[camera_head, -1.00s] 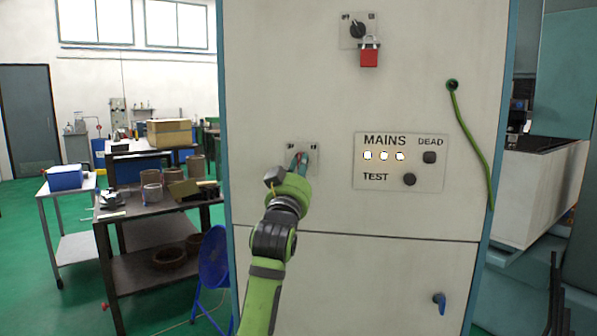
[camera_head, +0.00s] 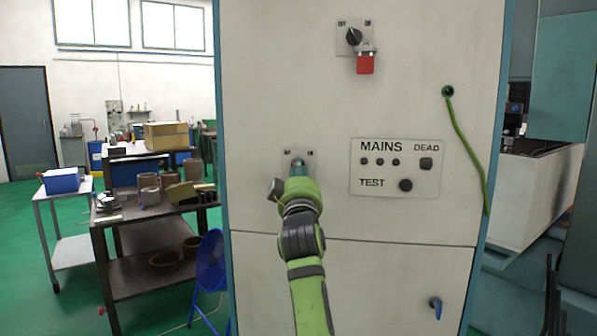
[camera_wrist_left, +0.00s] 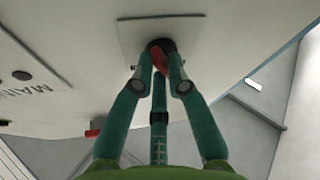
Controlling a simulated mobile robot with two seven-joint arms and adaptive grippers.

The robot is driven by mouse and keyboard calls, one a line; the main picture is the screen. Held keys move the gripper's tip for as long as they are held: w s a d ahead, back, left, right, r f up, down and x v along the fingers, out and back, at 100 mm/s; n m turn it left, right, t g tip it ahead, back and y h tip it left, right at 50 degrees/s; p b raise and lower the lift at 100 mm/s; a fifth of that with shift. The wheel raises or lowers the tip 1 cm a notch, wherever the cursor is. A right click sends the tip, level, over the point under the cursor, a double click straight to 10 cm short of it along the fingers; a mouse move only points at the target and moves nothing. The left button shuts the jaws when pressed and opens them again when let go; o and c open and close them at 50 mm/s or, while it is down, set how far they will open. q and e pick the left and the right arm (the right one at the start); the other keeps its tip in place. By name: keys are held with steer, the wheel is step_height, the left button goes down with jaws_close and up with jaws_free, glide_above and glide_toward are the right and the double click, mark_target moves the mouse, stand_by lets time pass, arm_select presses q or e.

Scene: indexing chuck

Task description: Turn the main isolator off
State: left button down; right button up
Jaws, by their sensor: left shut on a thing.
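The main isolator's plate (camera_head: 309,158) is on the cabinet front, left of the MAINS panel. My left gripper (camera_head: 299,168) is at it and mostly hides the knob in the head view. In the left wrist view my left gripper (camera_wrist_left: 160,75) has its green fingers closed around the red handle (camera_wrist_left: 160,61), below the plate (camera_wrist_left: 190,30). The MAINS panel (camera_head: 397,184) shows its small lamps dark, with a DEAD button (camera_head: 426,164) and a TEST button (camera_head: 405,185). My right gripper is not in view.
Above on the cabinet (camera_head: 400,80) is a black rotary switch (camera_head: 353,36) with a red padlock (camera_head: 365,63). A green cable (camera_head: 467,150) hangs at the right. A blue latch (camera_head: 436,306) is low right.

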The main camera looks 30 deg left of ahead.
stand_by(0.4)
arm_select(q)
steer(key=c, duration=1.2)
jaws_free()
steer(key=shift+r, duration=0.1)
step_height(320, 180, up, 10)
steer(key=shift+f, duration=0.1)
